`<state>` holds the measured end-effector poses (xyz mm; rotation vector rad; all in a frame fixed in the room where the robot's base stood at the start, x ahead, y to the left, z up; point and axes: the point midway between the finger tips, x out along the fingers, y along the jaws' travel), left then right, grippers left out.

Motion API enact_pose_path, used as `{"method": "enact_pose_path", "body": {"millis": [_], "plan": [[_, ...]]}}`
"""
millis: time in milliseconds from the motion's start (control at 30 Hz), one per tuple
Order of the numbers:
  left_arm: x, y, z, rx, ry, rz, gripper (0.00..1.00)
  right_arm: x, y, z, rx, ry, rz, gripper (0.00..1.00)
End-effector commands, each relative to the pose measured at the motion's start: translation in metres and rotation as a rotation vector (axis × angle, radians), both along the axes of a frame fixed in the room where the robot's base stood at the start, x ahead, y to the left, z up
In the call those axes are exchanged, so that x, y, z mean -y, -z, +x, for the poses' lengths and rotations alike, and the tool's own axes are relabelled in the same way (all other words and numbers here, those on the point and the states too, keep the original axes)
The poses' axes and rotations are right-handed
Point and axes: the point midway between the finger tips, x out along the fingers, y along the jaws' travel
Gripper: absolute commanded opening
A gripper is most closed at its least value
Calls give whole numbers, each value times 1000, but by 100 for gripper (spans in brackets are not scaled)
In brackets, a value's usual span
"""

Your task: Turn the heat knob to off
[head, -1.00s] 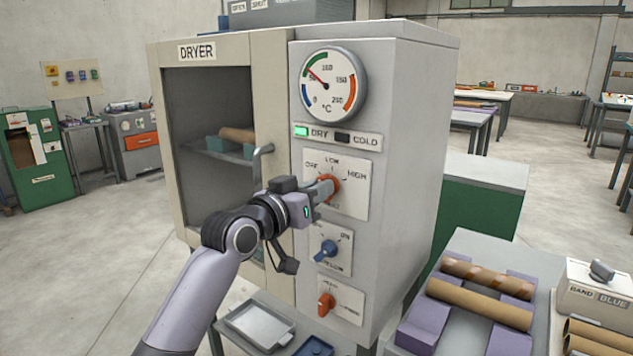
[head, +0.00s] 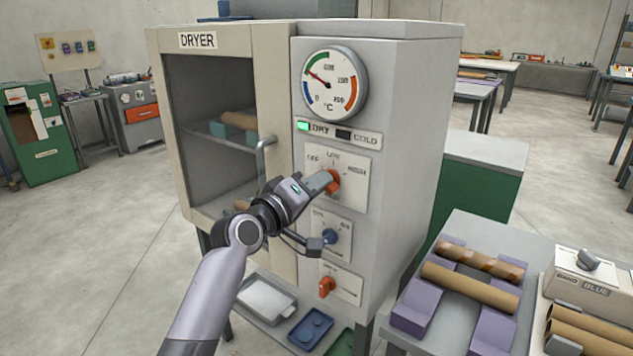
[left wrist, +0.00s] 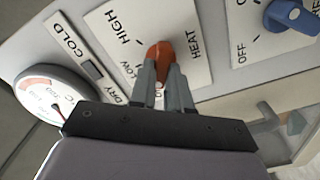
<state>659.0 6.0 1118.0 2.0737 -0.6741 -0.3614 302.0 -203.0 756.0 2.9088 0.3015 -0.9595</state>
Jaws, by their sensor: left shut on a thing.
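The dryer's heat knob (head: 333,181) is orange-red and sits on a white plate (head: 352,190) below the green DRY lamp. OFF is marked at its upper left, LOW above and HIGH to the right. My left gripper (head: 319,182) is shut on this knob. In the left wrist view, the two grey fingers (left wrist: 166,88) clasp the sides of the knob (left wrist: 160,52). The knob's long axis runs in line with the fingers there; which end is its pointer I cannot tell. The fingers partly hide the lettering at the knob's lower end. My right gripper is out of view.
A blue knob (head: 330,236) and another orange knob (head: 326,286) sit below on the dryer front. The door handle (head: 262,165) stands out just left of my gripper. A side table with tubes (head: 470,288) on purple blocks stands at the right.

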Motion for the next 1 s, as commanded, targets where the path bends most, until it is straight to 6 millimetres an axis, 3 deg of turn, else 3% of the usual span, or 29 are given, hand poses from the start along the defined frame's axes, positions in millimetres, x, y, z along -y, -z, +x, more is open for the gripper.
{"method": "enact_pose_path", "body": {"millis": [733, 767, 800, 1000], "plan": [[0, 0, 0, -50, 1, -71, 0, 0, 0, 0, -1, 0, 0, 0], [0, 0, 0, -50, 1, -71, 27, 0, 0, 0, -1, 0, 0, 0], [0, 0, 0, -50, 1, -71, 40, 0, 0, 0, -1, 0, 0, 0], [0, 0, 0, -49, 0, -68, 43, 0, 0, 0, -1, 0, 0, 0]]}}
